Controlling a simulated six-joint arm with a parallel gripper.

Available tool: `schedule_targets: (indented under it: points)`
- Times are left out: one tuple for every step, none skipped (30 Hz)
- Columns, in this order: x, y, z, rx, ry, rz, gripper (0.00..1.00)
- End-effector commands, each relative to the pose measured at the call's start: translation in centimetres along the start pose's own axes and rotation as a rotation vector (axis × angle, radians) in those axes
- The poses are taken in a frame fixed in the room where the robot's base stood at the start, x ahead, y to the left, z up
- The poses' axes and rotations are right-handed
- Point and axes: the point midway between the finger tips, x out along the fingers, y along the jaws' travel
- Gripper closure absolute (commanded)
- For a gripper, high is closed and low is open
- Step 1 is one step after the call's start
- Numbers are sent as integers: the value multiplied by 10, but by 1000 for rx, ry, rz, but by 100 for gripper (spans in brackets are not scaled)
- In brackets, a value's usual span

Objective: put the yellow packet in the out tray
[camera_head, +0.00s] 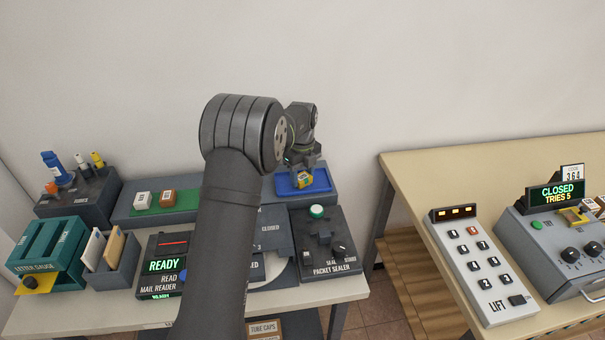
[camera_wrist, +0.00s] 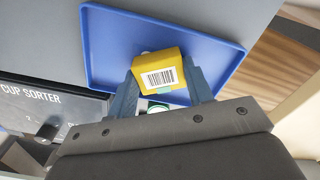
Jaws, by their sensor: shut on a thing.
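The yellow packet (camera_head: 303,181) is between the fingers of my gripper (camera_head: 303,172). In the wrist view the packet (camera_wrist: 160,70) shows a white barcode label, with a finger of my gripper (camera_wrist: 164,88) on either side of it. The blue tray (camera_head: 322,182) lies at the back right of the left table, and I see no label on it. In the wrist view the packet overlaps the front part of the tray (camera_wrist: 105,45). I cannot tell whether the packet touches the tray floor. The tray looks otherwise empty.
The packet sealer (camera_head: 330,262) stands in front of the tray. A green mat (camera_head: 181,207) with two small blocks lies to its left. The mail reader (camera_head: 163,265) reads READY. A second table with a lift panel (camera_head: 480,265) is at the right, beyond a gap.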

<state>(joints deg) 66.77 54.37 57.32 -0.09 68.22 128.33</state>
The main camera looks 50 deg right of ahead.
Motion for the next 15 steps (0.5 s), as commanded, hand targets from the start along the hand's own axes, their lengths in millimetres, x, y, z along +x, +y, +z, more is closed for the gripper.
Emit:
schedule_targets:
  points:
    - [0, 0, 0, 0, 0, 0, 76]
    - [0, 0, 0, 0, 0, 0, 76]
    - [0, 0, 0, 0, 0, 0, 76]
    - [0, 0, 0, 0, 0, 0, 76]
    - [1, 0, 0, 0, 0, 0, 76]
    - [1, 0, 0, 0, 0, 0, 76]
    - [1, 0, 0, 0, 0, 0, 76]
    - [1, 0, 0, 0, 0, 0, 76]
    - [1, 0, 0, 0, 0, 1, 46]
    - [1, 0, 0, 0, 0, 1, 40]
    - [1, 0, 0, 0, 0, 1, 34]
    - [1, 0, 0, 0, 0, 1, 28]
    - [1, 0, 0, 0, 0, 1, 28]
    - [1, 0, 0, 0, 0, 1, 28]
    - [1, 0, 0, 0, 0, 0, 28]
